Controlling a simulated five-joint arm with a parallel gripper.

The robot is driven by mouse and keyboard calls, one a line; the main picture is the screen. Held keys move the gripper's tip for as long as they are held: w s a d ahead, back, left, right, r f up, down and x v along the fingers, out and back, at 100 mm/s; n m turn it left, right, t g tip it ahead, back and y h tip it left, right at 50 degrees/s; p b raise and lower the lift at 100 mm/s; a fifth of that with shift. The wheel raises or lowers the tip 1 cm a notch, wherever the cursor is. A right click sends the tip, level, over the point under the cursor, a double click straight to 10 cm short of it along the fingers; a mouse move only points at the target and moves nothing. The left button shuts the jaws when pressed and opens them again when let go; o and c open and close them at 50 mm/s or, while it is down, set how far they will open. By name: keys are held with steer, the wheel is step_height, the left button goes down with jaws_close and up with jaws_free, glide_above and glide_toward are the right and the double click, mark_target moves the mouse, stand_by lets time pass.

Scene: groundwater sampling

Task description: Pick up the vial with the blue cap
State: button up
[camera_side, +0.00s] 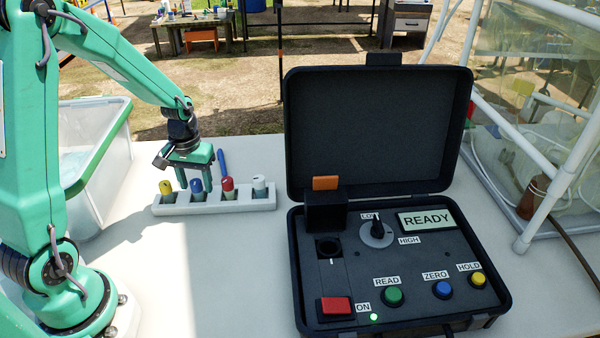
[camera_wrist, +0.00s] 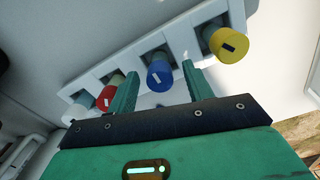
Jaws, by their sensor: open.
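The vial with the blue cap (camera_side: 197,187) stands in a white rack (camera_side: 243,204) between the yellow-capped vial (camera_side: 167,188) and the red-capped vial (camera_side: 228,186). In the wrist view the blue cap (camera_wrist: 159,76) shows from above. My gripper (camera_side: 194,182) is open over the rack. In the wrist view its two green fingers (camera_wrist: 157,82) lie on either side of the blue cap, with the left finger between the red and blue caps. I cannot tell whether a finger touches it. A white-capped vial (camera_side: 259,183) stands at the rack's right end.
A black case (camera_side: 296,262) with a meter panel and raised lid stands right of the rack. A clear bin (camera_side: 108,165) with a green rim is at the left. A blue pen-like object (camera_side: 221,161) is behind the rack. The white table (camera_side: 215,270) is clear in front.

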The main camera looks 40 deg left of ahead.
steer(key=shift+f, duration=0.85)
steer(key=shift+c, duration=0.4)
steer(key=c, duration=1)
